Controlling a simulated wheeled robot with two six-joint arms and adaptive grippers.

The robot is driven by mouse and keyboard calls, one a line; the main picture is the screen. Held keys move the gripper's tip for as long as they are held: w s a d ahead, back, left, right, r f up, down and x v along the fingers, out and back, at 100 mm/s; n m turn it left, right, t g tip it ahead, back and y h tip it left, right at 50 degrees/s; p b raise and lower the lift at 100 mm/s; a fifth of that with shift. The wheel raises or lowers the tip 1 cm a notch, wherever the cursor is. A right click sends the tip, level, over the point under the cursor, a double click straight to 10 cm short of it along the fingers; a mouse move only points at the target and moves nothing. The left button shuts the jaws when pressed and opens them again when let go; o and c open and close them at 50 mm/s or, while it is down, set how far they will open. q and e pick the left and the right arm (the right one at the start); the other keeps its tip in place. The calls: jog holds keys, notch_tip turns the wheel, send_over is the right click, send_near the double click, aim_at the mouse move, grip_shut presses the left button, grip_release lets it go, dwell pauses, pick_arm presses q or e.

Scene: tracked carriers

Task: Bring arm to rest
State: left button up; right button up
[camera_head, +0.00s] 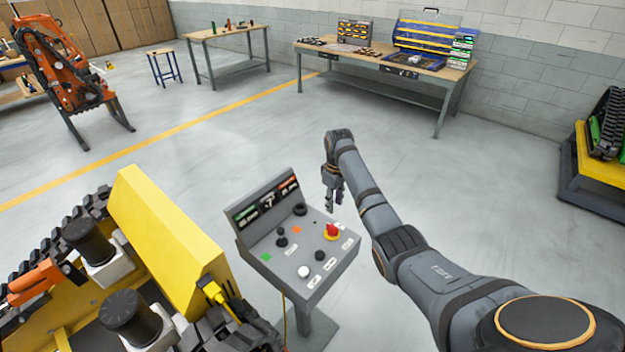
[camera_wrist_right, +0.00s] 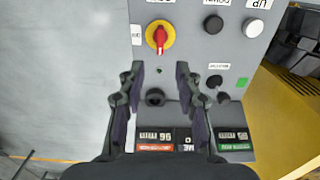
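My right arm comes in from the lower right in the head view. Its gripper (camera_head: 335,197) hangs above and beside the upper right edge of a grey control console (camera_head: 330,262). In the right wrist view the two fingers of this gripper (camera_wrist_right: 158,72) stand apart with nothing between them. The console panel lies beyond them, with a red knob on a yellow ring (camera_wrist_right: 160,37) just past the fingertips. The same red knob (camera_head: 332,231) shows on the console in the head view. My left gripper is not in view.
A yellow tracked carrier (camera_head: 170,230) stands close on the left of the console. Another tracked machine (camera_head: 600,150) is at the right edge. An orange arm (camera_head: 65,75) stands at the back left. Workbenches (camera_head: 395,68) line the back wall. The floor between is clear.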

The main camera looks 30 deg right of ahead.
jog(key=shift+t+h, duration=0.3)
jog(key=shift+h, duration=0.1)
jog(key=s+a+f, duration=0.1)
jog(key=f, duration=0.1)
jog(key=s+a+f, duration=0.1)
jog(key=s+f, duration=0.1)
jog(key=s+a+f, duration=0.1)
jog(key=s+f, duration=0.1)
jog(key=shift+s+a+f, duration=0.25)
jog(key=shift+f, duration=0.1)
jog(key=s+a+r+m+t, duration=0.15)
jog(key=s+a, duration=0.35)
jog(key=s, duration=0.7)
jog(key=s+a+r+m+t, duration=0.15)
jog(key=s+a, duration=0.25)
jog(key=s, duration=0.8)
notch_tip(320, 180, down, 34)
jog(key=s+d+m+g+b, duration=0.1)
jog(key=s+d+b, duration=0.2)
jog(key=b, duration=0.2)
jog(key=s+f+g+b, duration=0.1)
jog(key=s+f+b, duration=0.2)
jog(key=s+f, duration=1.4)
jog(key=shift+d+f, duration=0.2)
jog(key=shift+d, duration=0.1)
